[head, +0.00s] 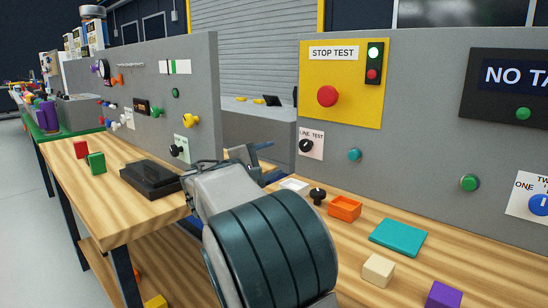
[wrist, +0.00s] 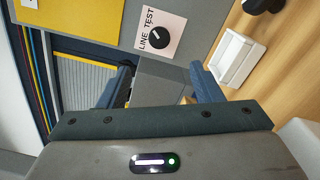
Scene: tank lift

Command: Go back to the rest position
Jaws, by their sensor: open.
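My gripper (head: 254,160) is at the centre of the head view, in front of the gap between the two grey panels. In the wrist view its two blue-grey fingers (wrist: 165,84) stand apart with nothing between them. Part of the gripper is hidden behind my own arm in the head view. The LINE TEST knob (head: 306,146) is to the right of the fingers. It also shows in the wrist view (wrist: 157,34), beyond the fingers, apart from them.
A right panel (head: 430,150) carries a yellow STOP TEST plate (head: 343,75) with a red button. A black box (head: 150,178) sits on the left bench.

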